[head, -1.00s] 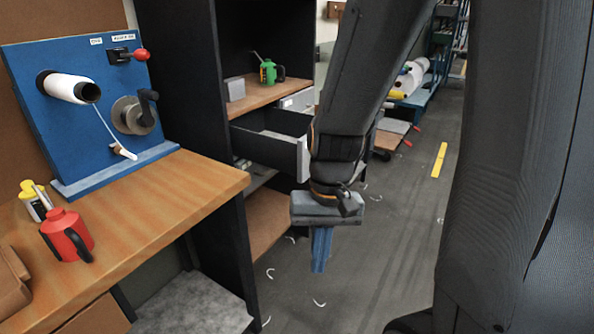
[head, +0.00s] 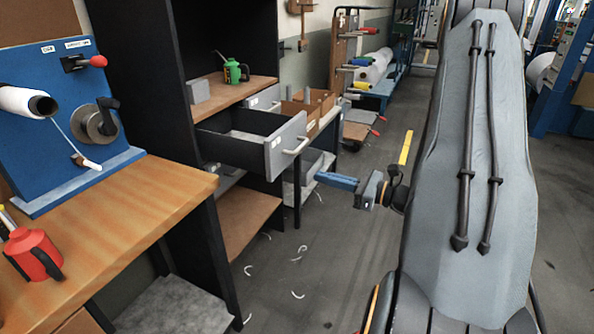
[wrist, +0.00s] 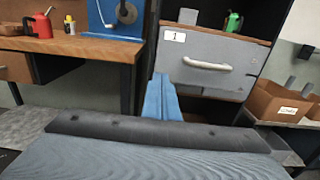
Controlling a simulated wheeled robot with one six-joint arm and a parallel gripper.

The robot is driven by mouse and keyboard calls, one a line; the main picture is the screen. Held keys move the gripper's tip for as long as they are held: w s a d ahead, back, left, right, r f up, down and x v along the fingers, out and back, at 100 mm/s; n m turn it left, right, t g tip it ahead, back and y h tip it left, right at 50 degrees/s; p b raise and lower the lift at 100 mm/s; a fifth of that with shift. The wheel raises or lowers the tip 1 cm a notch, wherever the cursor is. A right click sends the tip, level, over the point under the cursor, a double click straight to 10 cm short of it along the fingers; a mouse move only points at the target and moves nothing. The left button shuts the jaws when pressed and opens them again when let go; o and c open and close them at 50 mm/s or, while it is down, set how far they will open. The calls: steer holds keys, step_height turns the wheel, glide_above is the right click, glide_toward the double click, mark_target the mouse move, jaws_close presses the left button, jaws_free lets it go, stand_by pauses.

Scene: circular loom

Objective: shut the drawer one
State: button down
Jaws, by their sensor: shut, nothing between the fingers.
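Drawer one stands pulled out of the dark cabinet, and in the head view its open inside shows. Its grey front (head: 285,147) has a pale bar handle (head: 295,146). In the wrist view the front (wrist: 212,66) carries a label with a 1, and the handle (wrist: 207,64) faces me. My gripper (head: 320,177) has blue fingers that are shut and empty. In the head view it points left, below and to the right of the drawer front, apart from it. In the wrist view its fingers (wrist: 161,82) overlap the lower left of the front.
A green can (head: 233,71) stands on the cabinet shelf above the drawer. Cardboard boxes (head: 308,105) sit on a bench to the right of the drawer. A wooden workbench (head: 140,195) with a red can (head: 32,254) is at the left. The floor around my gripper is open.

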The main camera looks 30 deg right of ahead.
steer(key=p, duration=0.4)
glide_toward(272, 164)
steer(key=x, duration=0.5)
steer(key=shift+w+a, duration=0.45)
steer(key=shift+w, duration=0.15)
